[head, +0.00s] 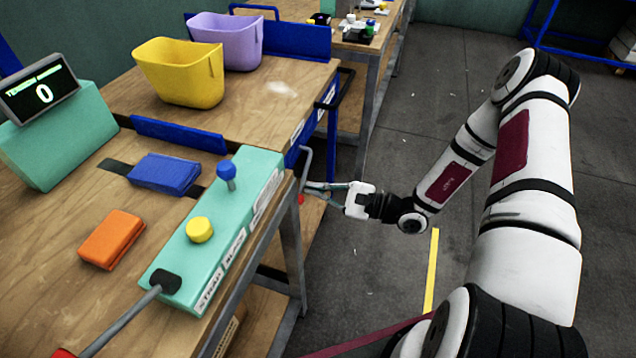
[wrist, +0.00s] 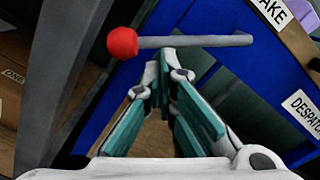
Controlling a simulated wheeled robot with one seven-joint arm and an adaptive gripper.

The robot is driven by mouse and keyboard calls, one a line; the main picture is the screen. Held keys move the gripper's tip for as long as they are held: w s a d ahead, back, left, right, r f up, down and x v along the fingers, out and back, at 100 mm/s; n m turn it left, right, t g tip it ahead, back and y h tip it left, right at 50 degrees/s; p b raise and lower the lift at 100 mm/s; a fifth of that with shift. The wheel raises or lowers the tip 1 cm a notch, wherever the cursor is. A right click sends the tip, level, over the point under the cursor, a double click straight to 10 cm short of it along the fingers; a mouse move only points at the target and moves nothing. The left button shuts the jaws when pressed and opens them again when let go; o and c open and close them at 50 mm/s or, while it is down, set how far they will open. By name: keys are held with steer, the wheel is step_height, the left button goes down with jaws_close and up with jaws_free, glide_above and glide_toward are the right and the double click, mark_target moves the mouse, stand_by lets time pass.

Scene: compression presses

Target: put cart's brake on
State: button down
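The brake lever is a grey rod (wrist: 205,41) with a red knob (wrist: 122,43), lying nearly level across the top of the wrist view. It is on the blue side of the cart, beside a label (wrist: 272,10) whose visible letters read "AKE". In the head view the grey rod (head: 306,156) shows at the cart's near corner, with the red knob (head: 301,199) below it. My gripper (head: 308,187) is beside the lever. Its green-padded fingers converge, tips close together (wrist: 175,66), just below the rod in the wrist view. Nothing shows between them; contact with the rod is unclear.
The cart (head: 265,125) carries a yellow bin (head: 180,75) and a purple bin (head: 228,42). It adjoins a workbench with a teal control box (head: 225,228) and a display (head: 40,92). A grey bench leg (wrist: 62,70) stands left of the knob. Floor to the right is clear.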

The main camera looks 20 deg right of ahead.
steer(key=shift+s+a+r, duration=0.2)
steer(key=shift+s+r, duration=0.05)
stand_by(0.6)
steer(key=s+d+f, duration=0.2)
steer(key=d, duration=0.3)
steer(key=s+d+f, duration=0.1)
steer(key=s+d, duration=0.1)
steer(key=d, duration=0.3)
steer(key=shift+s+f+b, duration=0.25)
steer(key=shift+f+b, duration=0.15)
steer(key=shift+b, duration=0.05)
